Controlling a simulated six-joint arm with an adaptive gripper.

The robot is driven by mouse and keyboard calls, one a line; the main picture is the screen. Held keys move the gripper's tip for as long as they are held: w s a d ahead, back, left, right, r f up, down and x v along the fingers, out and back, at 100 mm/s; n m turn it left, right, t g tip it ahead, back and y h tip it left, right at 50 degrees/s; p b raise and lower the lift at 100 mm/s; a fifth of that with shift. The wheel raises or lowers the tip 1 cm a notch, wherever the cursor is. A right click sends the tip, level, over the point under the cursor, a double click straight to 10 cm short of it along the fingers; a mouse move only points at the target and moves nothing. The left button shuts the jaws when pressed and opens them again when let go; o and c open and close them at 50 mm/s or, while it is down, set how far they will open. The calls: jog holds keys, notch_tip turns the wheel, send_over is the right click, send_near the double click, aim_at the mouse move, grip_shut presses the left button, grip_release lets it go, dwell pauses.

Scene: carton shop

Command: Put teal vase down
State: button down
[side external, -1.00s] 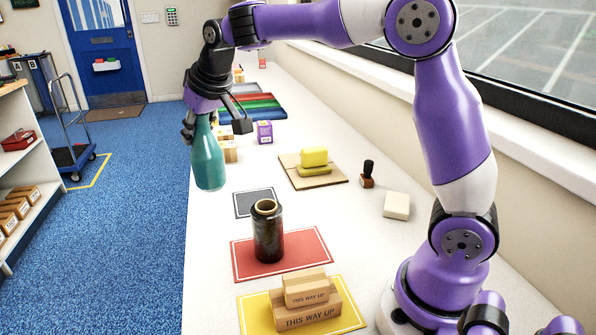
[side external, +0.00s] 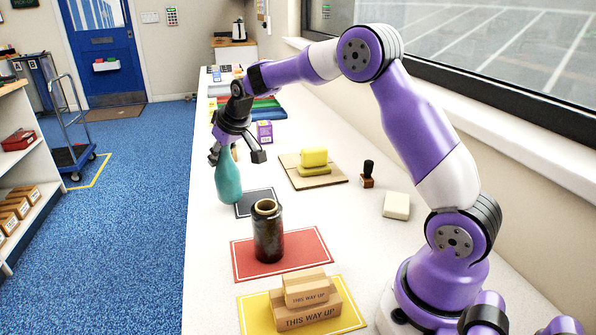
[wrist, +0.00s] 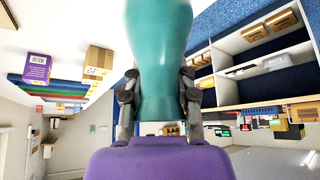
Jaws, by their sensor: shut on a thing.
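The teal vase (side external: 228,182) hangs upright or slightly tilted from my gripper (side external: 230,155), which is shut around its narrow upper part. In the wrist view the vase (wrist: 160,45) fills the middle, between the two fingers of my gripper (wrist: 160,97). Its base is just left of the dark grey mat (side external: 258,202), near the left side of the table. I cannot tell whether the base touches the table.
A dark jar (side external: 268,238) stands on the red mat (side external: 312,262), close in front of the vase. Cartons (side external: 305,308) sit on the yellow mat. Yellow blocks (side external: 314,160) rest on a brown board to the right. The white table (side external: 212,250) is bare at front left.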

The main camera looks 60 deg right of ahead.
jog(key=shift+f, duration=0.35)
jog(key=shift+f, duration=0.15)
jog(key=shift+f, duration=0.25)
jog(key=c, duration=0.6)
grip_release()
jog(key=shift+f, duration=0.1)
jog(key=shift+c, duration=0.2)
